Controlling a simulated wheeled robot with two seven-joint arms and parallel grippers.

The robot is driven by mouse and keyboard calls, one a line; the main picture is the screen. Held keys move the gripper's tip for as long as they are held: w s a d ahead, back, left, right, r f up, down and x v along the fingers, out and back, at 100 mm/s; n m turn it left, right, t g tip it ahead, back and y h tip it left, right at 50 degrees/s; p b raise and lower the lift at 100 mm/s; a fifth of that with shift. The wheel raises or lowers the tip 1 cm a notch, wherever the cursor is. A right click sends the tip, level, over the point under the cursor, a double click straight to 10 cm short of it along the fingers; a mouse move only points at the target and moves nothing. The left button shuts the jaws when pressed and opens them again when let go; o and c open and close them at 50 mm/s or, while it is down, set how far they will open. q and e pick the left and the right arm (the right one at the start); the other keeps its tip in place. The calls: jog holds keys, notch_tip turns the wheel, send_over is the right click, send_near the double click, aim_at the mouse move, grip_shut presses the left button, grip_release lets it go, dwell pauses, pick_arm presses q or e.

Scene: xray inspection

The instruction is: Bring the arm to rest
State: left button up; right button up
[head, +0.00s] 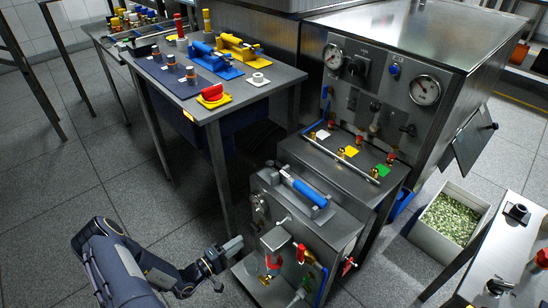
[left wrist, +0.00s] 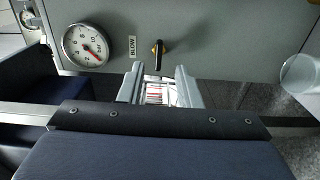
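My left arm comes in at the lower left of the head view. Its left gripper (head: 232,248) is low, just left of the grey pump-like cabinet (head: 312,232). In the left wrist view the two fingers (left wrist: 158,78) stand apart with a gap between them. A small white and red striped patch shows in that gap; I cannot tell what it is. I see nothing clearly held. My right gripper is not in view.
A grey table (head: 285,82) with blue, yellow and red fixtures stands behind the arm. A large steel machine (head: 395,75) with gauges stands at the back right. A white bin (head: 425,240) of green-white pieces is at right. Floor left of my arm is clear.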

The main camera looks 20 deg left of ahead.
pick_arm(q)
jog(key=s+d+r+m+g+h, duration=0.1)
jog(key=d+r+m+g, duration=0.2)
jog(key=r, duration=0.5)
jog(key=s+d+r+m+g+h, duration=0.25)
jog(key=r+g, duration=0.25)
jog(key=r, duration=0.3)
jog(key=d+r+m+g+h, duration=0.1)
jog(key=d+r+m+g, duration=0.2)
jog(key=r, duration=0.5)
jog(key=s+r+m+t+y, duration=0.1)
jog(key=s+r+y, duration=0.45)
jog(key=s, duration=0.35)
jog(key=s+r+m+y, duration=0.1)
jog(key=s+r+y, duration=0.4)
jog(key=s, duration=0.4)
notch_tip(320, 180, up, 29)
jog(key=p, duration=2.8)
jog(key=shift+s+a+r+h, duration=0.15)
jog(key=shift+s+a+h, duration=0.05)
jog(key=shift+s+h, duration=0.15)
